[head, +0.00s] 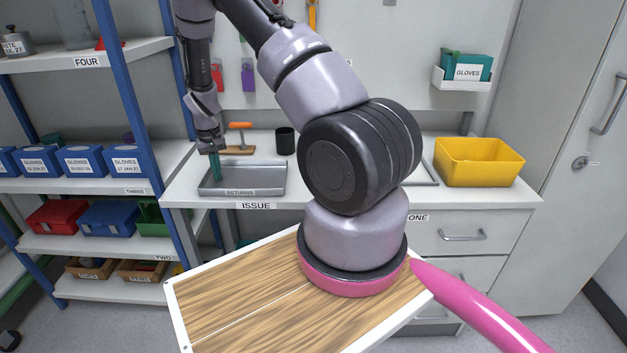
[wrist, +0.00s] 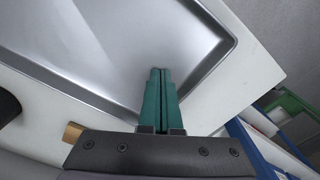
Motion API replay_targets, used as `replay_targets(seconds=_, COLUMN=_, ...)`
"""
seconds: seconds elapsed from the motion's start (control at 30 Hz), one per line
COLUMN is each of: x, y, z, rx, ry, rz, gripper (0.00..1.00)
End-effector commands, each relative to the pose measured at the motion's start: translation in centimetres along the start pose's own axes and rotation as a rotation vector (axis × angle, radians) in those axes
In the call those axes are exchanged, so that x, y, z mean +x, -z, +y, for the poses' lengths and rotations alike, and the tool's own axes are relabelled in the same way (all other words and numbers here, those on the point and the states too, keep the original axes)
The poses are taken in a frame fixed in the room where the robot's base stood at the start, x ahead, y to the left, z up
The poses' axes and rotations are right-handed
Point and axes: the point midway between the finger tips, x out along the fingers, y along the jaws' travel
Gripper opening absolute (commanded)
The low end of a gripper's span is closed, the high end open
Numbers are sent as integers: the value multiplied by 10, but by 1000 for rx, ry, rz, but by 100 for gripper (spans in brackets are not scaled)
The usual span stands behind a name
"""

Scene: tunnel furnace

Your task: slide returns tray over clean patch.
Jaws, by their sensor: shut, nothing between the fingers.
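The returns tray (head: 270,190), a shallow grey metal tray labelled RETURNS, lies flat on the white bench above the ISSUE label. My gripper (head: 216,174) has green fingers pointing down at the tray's left end, inside its outline in the head view. In the wrist view the closed fingers (wrist: 162,72) show in front of the tray (wrist: 110,45), near one corner and its rim. They hold nothing. I cannot tell whether the tips touch the tray. I cannot make out a distinct clean patch; the surface under the tray is hidden.
Behind the tray are an orange-handled tool (head: 239,140) and a black cup (head: 285,140). A second tray (head: 432,175) is mostly hidden by my arm. A yellow bin (head: 478,162) stands at the bench's right. A blue-post shelf (head: 130,85) stands close on the left.

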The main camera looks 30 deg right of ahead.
Motion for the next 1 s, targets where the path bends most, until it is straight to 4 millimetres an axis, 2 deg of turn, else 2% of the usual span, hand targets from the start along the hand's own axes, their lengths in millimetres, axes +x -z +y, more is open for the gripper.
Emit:
replay_targets(seconds=0.03, x=8, y=-6, z=-9, rx=-8, ry=3, rz=-15, gripper=0)
replay_targets(seconds=1.0, x=9, y=16, z=-46, rx=-8, ry=3, rz=-16, gripper=0)
